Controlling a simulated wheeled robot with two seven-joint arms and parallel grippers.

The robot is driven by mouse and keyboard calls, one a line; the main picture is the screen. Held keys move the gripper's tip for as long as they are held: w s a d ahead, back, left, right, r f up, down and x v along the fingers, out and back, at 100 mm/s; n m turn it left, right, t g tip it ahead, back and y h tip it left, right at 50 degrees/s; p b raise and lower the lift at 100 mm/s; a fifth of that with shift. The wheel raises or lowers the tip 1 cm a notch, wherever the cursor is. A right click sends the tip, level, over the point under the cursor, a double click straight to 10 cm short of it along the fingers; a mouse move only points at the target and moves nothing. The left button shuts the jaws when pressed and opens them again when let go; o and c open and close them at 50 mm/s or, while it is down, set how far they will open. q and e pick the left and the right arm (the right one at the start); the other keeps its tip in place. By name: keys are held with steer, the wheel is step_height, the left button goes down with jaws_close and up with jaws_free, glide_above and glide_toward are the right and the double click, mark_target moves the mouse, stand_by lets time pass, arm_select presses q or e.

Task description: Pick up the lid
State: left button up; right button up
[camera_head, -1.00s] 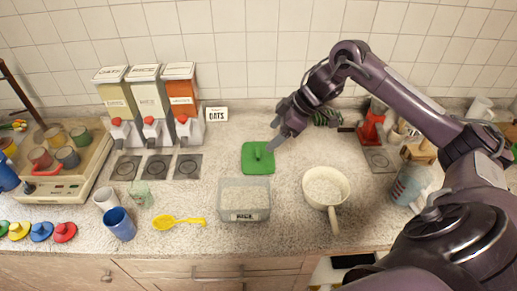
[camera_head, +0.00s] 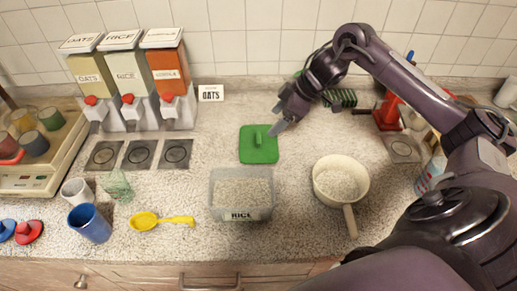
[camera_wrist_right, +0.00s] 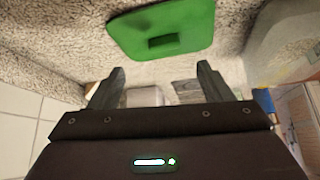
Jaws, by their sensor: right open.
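The green square lid (camera_head: 259,149) lies flat on the counter, with a raised handle on top. In the right wrist view the lid (camera_wrist_right: 165,27) shows at the top, beyond the fingertips. My right gripper (camera_head: 279,127) is just above and to the right of the lid's handle, apart from it as far as I can tell. Its two fingers (camera_wrist_right: 160,82) are spread and empty. A clear container labelled RICE (camera_head: 241,196), holding white grains, stands just in front of the lid, uncovered. My left gripper is not in view.
A cream pan (camera_head: 340,183) with grains stands right of the container. A yellow scoop (camera_head: 160,221), a blue cup (camera_head: 89,223) and a white cup (camera_head: 75,191) are at left. Dispensers (camera_head: 128,83) and an OATS sign (camera_head: 211,94) stand behind. A red object (camera_head: 388,112) is at right.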

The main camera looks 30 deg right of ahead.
mark_target(259, 137)
steer(key=shift+w+a+f, duration=0.25)
steer(key=shift+f, duration=0.4)
steer(key=p+x, duration=0.1)
steer(key=x, duration=0.1)
steer(key=p+x, duration=0.1)
steer(key=x, duration=0.2)
steer(key=shift+s+a+f, duration=0.1)
steer(key=shift+s+a, duration=0.05)
steer(key=shift+a, duration=0.25)
steer(key=shift+w+a+f, duration=0.15)
steer(key=shift+w+f, duration=0.05)
steer(key=shift+f, duration=0.25)
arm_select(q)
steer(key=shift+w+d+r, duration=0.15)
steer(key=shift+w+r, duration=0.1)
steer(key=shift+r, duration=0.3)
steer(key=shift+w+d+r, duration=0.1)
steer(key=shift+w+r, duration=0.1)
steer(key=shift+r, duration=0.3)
arm_select(e)
steer(key=c, duration=1.1)
